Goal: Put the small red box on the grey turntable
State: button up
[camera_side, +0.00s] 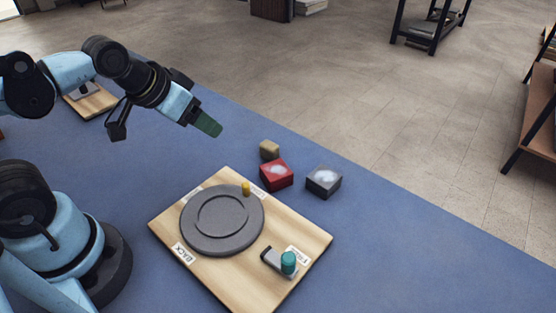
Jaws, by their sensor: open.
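A small red box (276,175) with a pale patch on top sits on the blue table, just beyond the back right edge of the wooden board. The grey turntable (209,240) is a round disc with a raised ring, mounted on the wooden board (305,233). A yellow peg (246,189) stands at its far rim. Nothing else lies on the disc. My gripper (208,124) is open and empty, in the air to the upper left of the red box and apart from it. Its fingers overlap from this side, so the gap between them is hidden.
A dark grey box (324,181) stands close to the right of the red box, and a small tan block (269,149) is right behind it. A teal knob (288,262) on a bracket rises from the board's front right. The blue table (420,262) is clear on the right.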

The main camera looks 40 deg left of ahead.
jog(key=m+g, duration=0.4)
jog(key=g, duration=0.3)
send_over(276, 169)
jog(key=shift+m, duration=0.3)
jog(key=shift+f, duration=6.35)
jog(key=c, duration=0.8)
jog(key=shift+r, duration=0.15)
